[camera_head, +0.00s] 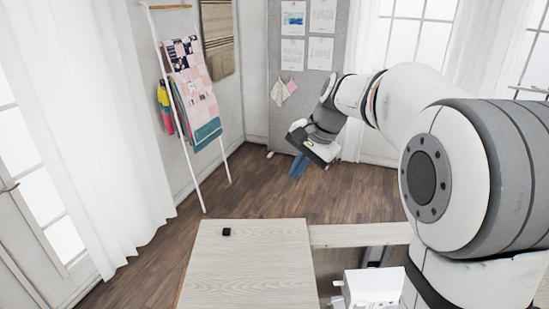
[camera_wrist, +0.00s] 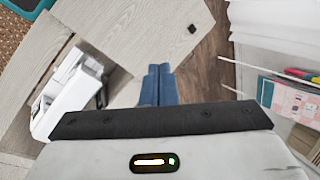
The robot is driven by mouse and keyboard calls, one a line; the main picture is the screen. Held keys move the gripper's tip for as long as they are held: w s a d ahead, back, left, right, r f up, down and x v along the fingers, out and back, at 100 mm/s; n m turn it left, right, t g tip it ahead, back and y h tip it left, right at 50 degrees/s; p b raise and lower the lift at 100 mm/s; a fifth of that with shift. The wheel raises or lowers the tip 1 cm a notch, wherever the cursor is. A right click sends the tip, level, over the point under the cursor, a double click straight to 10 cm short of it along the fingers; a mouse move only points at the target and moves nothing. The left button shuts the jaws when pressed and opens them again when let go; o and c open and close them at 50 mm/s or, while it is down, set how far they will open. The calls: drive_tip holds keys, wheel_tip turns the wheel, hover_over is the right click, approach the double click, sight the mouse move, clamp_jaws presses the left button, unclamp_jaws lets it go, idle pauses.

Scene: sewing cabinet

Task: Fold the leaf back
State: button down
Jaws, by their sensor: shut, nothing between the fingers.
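The leaf (camera_head: 250,268) is a pale wood-grain panel lying flat at the bottom middle of the head view, left of the white sewing machine (camera_head: 372,288). A small black knob (camera_head: 227,232) sits near its far left corner. In the wrist view the leaf (camera_wrist: 145,30) is at the top, with the knob (camera_wrist: 192,28) near its right edge. My gripper (camera_head: 297,168), with blue fingers, is held up beyond the leaf's far edge, apart from it. The fingers also show in the wrist view (camera_wrist: 159,72), closed together and empty.
A pale wooden cabinet strip (camera_head: 360,234) runs right of the leaf, beside an opening around the sewing machine. A white ladder rack (camera_head: 178,110) with quilts leans on the left wall. The wooden floor (camera_head: 265,190) beyond the leaf is clear.

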drive_tip(key=s+d+f+n+h, duration=0.2)
drive_tip(key=s+d+f+n, duration=0.1)
drive_tip(key=s, duration=0.9)
drive_tip(key=s+d+f+n+t+h, duration=0.1)
drive_tip(key=s+f+n, duration=0.4)
drive_tip(key=s, duration=0.8)
drive_tip(key=d+h, duration=0.1)
drive_tip(key=d, duration=0.1)
drive_tip(key=shift+d+f, duration=0.15)
drive_tip(key=shift+d, duration=0.15)
drive_tip(key=shift+s, duration=0.1)
